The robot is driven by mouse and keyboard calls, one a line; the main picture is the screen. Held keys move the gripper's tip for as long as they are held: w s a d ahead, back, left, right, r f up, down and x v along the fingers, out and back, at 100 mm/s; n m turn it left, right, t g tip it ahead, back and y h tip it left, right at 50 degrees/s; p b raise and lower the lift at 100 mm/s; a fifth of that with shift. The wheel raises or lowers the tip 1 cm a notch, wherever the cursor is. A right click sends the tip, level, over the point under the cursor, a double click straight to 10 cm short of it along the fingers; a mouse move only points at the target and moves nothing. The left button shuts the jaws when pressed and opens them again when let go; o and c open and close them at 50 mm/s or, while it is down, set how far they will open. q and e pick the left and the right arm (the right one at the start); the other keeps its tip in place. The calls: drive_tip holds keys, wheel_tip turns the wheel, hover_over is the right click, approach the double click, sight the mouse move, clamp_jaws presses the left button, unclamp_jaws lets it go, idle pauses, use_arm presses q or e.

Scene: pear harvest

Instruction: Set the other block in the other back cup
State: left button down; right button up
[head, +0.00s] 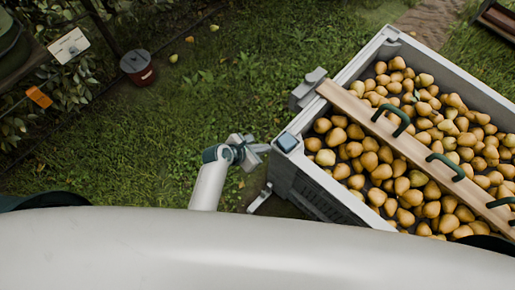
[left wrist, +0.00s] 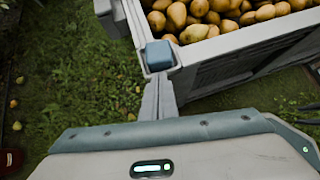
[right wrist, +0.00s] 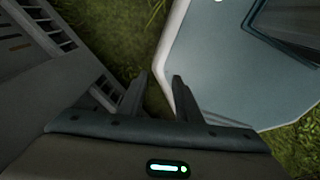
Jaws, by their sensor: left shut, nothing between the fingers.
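A blue block (head: 287,142) sits in a grey cup at the near left corner of the pear crate (head: 330,187). In the left wrist view the blue block (left wrist: 160,55) shows upright, with the cup's pale rim around its base. My left gripper (head: 265,148) is just left of that corner, shut and empty. Its fingertips (left wrist: 160,78) point at the cup; I cannot tell if they touch it. My right gripper (right wrist: 159,78) is open and empty, low beside a grey slotted wall; it is hidden in the head view. No second block is clearly visible.
A wooden plank (head: 355,109) with green handles lies across the pears. A grey bracket (head: 307,90) juts from the crate's left side. A pale blue-grey panel (right wrist: 225,65) is right of my right gripper. Grass is open to the left; a red bucket (head: 138,68) stands far off.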

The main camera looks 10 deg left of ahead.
use_arm(q)
drive_tip(key=v, duration=0.4)
